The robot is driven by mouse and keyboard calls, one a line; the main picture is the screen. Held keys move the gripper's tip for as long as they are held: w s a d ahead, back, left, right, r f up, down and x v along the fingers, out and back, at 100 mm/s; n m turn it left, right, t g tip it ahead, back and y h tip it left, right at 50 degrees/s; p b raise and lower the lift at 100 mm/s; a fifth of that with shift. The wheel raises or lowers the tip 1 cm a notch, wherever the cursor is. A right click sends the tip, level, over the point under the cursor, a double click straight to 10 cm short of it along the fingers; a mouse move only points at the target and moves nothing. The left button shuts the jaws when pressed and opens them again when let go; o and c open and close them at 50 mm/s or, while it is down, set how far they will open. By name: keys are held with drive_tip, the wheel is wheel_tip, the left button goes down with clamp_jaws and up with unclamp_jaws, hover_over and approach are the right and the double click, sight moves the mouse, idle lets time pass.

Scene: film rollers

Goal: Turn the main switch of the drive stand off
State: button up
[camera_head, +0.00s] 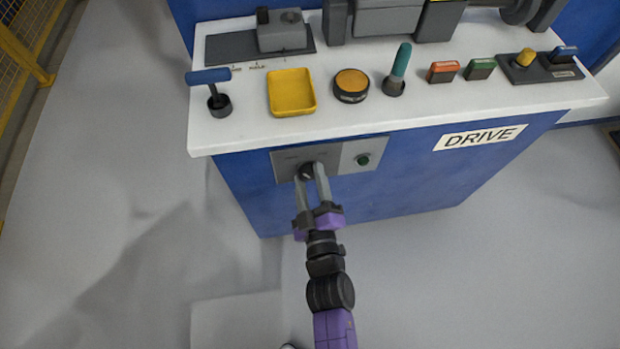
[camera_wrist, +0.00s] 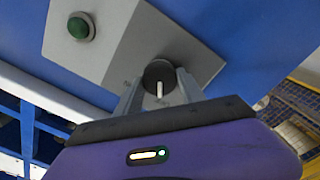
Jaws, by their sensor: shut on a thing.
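The drive stand (camera_head: 400,190) is a blue cabinet with a white top and a DRIVE label (camera_head: 480,137). On its front is a grey switch panel (camera_head: 340,160) holding the main switch, a round black knob (camera_head: 306,170), and a green button (camera_head: 363,159). My gripper (camera_head: 313,178) is at the knob with a finger on each side, shut on it. In the wrist view the knob (camera_wrist: 159,75) sits between the fingers, and its white pointer line runs nearly straight down in that picture. The green button (camera_wrist: 80,27) shows at upper left there. The panel's position markings are too small to read.
The white top (camera_head: 240,125) overhangs the panel. It carries a blue-handled lever (camera_head: 209,77), a yellow tray (camera_head: 291,91), an orange button (camera_head: 351,84), a teal-handled lever (camera_head: 400,63) and several small switches. Grey floor lies open left of the stand, with yellow fencing (camera_head: 22,50) beyond.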

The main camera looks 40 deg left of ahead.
drive_tip(key=shift+n, duration=0.3)
drive_tip(key=o, duration=1.4)
drive_tip(key=shift+c, duration=0.2)
drive_tip(key=p+v, duration=0.2)
drive_tip(key=v, duration=0.5)
drive_tip(key=shift+s+d, duration=0.25)
drive_tip(key=shift+s, duration=0.05)
